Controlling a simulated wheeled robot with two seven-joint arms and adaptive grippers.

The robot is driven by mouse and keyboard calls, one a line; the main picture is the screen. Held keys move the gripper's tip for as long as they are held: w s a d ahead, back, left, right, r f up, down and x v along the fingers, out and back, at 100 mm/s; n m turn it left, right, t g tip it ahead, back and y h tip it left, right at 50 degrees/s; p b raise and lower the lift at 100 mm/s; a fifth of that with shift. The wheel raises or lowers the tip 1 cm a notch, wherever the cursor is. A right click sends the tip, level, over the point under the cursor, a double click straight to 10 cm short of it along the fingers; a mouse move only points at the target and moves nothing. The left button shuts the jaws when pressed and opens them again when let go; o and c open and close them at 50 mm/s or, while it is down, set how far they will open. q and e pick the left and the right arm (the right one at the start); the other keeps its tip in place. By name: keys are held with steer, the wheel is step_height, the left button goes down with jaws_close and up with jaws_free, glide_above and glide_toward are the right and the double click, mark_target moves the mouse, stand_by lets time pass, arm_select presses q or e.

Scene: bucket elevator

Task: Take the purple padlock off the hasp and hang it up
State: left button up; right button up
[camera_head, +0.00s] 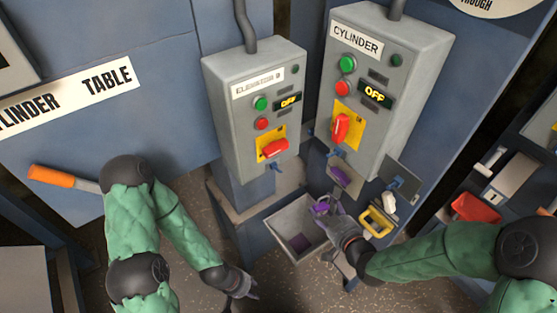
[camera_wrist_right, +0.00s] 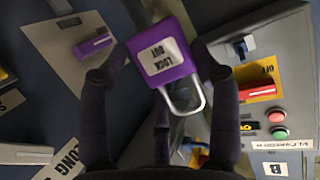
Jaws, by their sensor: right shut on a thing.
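A purple padlock (camera_wrist_right: 172,58) with a white "LOCK OUT" label is between the fingers of my right gripper (camera_wrist_right: 163,72) in the right wrist view. Its silver shackle points back toward the palm. In the head view the padlock (camera_head: 320,207) is a small purple patch at the fingertips of my right gripper (camera_head: 334,215), above the grey bin. The padlock appears clear of both control boxes. I cannot tell which part is the hasp. My left gripper (camera_head: 243,287) is low in the head view, empty-looking; its fingers are too small to read.
The Cylinder box (camera_head: 392,75) and another control box (camera_head: 250,95) have red switches on yellow plates. Small blue hooks (camera_head: 335,154) sit below. An open grey bin (camera_head: 275,222) holds something purple. A yellow-rimmed item (camera_head: 378,222) and red tray (camera_head: 476,207) are at right.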

steer(key=s+a+r+n+g+y, duration=0.1)
steer(key=s+a+r+n+y, duration=0.1)
steer(key=s+r+n+y, duration=0.1)
steer(key=shift+s+r+g, duration=0.25)
steer(key=shift+s+g, duration=0.05)
steer(key=shift+s, duration=0.55)
steer(key=shift+w+a, duration=0.1)
steer(key=shift+a, duration=0.05)
steer(key=w+a+f+b, duration=0.1)
steer(key=w+a+b, duration=0.3)
steer(key=w+a, duration=0.6)
steer(key=w, duration=0.4)
steer(key=shift+w+a, duration=0.2)
steer(key=shift+f, duration=0.1)
